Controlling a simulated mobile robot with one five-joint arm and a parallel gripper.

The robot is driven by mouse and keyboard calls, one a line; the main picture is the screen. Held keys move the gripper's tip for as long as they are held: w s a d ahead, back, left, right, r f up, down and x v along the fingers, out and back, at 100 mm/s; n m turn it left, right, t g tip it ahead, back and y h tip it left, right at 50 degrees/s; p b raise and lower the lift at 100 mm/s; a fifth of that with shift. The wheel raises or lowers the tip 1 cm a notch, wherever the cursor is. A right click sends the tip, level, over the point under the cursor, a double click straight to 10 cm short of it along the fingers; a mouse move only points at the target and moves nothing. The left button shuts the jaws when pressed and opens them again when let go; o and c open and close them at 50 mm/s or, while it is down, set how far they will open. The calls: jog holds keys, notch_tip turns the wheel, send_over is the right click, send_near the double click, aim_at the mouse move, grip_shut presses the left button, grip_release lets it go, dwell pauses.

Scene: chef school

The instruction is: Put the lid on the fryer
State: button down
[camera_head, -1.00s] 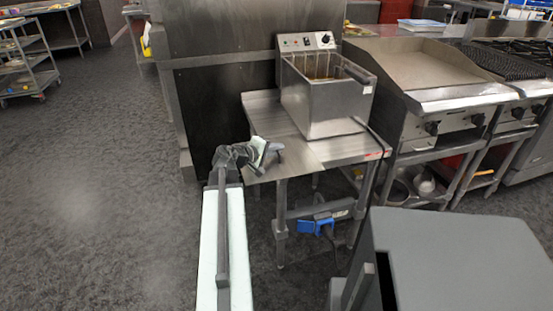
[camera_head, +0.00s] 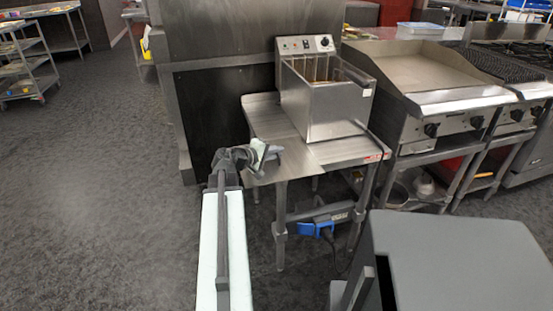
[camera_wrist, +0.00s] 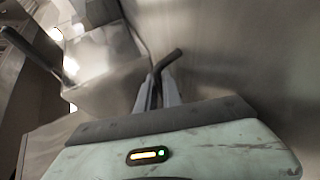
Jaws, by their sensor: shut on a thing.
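The fryer (camera_head: 328,112) is a steel box with a raised control panel and a dark basket handle; it stands open-topped on a steel table. Its side shows at upper left in the wrist view (camera_wrist: 105,72). My gripper (camera_head: 272,153) is at the table's front left corner, in front of the fryer. In the wrist view, its fingers (camera_wrist: 158,92) are shut on a dark handle (camera_wrist: 168,63). A broad steel surface beside that handle appears to be the lid (camera_wrist: 240,60). In the head view I cannot clearly separate the lid from the tabletop.
The steel table (camera_head: 262,112) has a dark panel behind it. A griddle (camera_head: 430,75) stands close on the right. A blue object (camera_head: 318,229) is under the table. A grey box-like surface (camera_head: 450,260) fills the lower right. Floor at left is clear.

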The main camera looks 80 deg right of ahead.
notch_tip(320, 180, up, 35)
jog(key=p, duration=3.5)
notch_tip(320, 180, down, 7)
jog(key=b, duration=0.7)
